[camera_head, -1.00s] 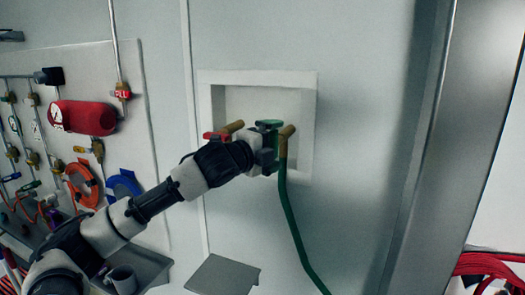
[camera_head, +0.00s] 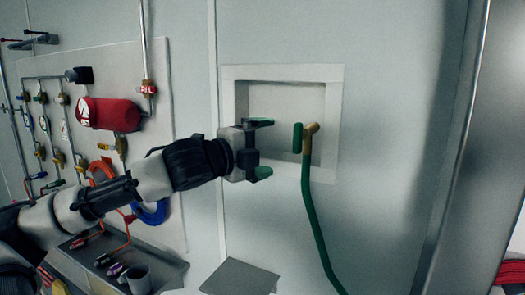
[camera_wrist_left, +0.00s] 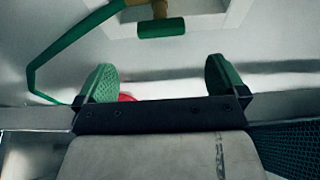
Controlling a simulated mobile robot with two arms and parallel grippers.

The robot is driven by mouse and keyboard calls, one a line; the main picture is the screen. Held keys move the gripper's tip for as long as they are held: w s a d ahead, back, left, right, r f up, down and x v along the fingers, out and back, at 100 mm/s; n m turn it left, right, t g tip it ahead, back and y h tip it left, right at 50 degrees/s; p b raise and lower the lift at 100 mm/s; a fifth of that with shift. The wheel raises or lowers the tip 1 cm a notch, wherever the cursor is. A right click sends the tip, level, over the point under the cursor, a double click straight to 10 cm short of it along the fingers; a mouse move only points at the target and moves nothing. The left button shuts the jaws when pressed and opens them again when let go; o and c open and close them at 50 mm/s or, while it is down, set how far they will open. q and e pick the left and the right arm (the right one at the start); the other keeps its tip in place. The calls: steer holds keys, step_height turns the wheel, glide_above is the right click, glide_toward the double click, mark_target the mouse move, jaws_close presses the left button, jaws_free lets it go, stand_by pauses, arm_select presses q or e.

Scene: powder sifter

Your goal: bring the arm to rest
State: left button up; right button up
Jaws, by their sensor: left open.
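My left gripper (camera_head: 261,148) is open, its green-padded fingers apart with nothing between them. It is in front of the left side of a white wall recess. In the left wrist view its two fingers (camera_wrist_left: 161,78) show spread. A brass valve (camera_head: 311,129) with a green handle (camera_head: 297,138) and a green hose (camera_head: 317,225) is to the right of the gripper, clear of it. The green handle (camera_wrist_left: 161,27) also shows beyond the fingers in the wrist view. A red part (camera_wrist_left: 127,98) shows there, mostly hidden behind the gripper. My right gripper is not in view.
A wall panel at left holds a red cylinder (camera_head: 108,114), several valves and coiled hoses. A shelf below it bears a grey mug (camera_head: 136,279). A grey flat plate (camera_head: 240,277) is below the recess. A metal post (camera_head: 455,160) stands at right.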

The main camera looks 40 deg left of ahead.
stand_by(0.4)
arm_select(q)
steer(key=s+d+f+n+g, duration=0.1)
steer(key=d+f+n+g, duration=0.2)
steer(key=d+f, duration=0.8)
steer(key=s+d+f+n+g, duration=0.1)
steer(key=d+f+n+g, duration=0.2)
steer(key=f, duration=1.7)
steer(key=s+d+f+n+g+y, duration=0.15)
steer(key=s+f+n+g, duration=0.25)
steer(key=s+f+n, duration=0.5)
steer(key=s+d+f+n+g+y, duration=0.1)
steer(key=s+d+f+n+g, duration=0.45)
steer(key=s, duration=0.85)
step_height(320, 180, down, 30)
steer(key=a+m+b, duration=0.3)
steer(key=b, duration=0.1)
steer(key=s+a+f+b, duration=0.1)
steer(key=s+f+b, duration=0.1)
steer(key=s+f, duration=0.6)
steer(key=s+a+f+g+b, duration=0.1)
steer(key=s+f+b, duration=0.1)
steer(key=s+f, duration=0.7)
step_height(320, 180, down, 5)
steer(key=shift+a+r, duration=0.15)
steer(key=shift+a, duration=0.1)
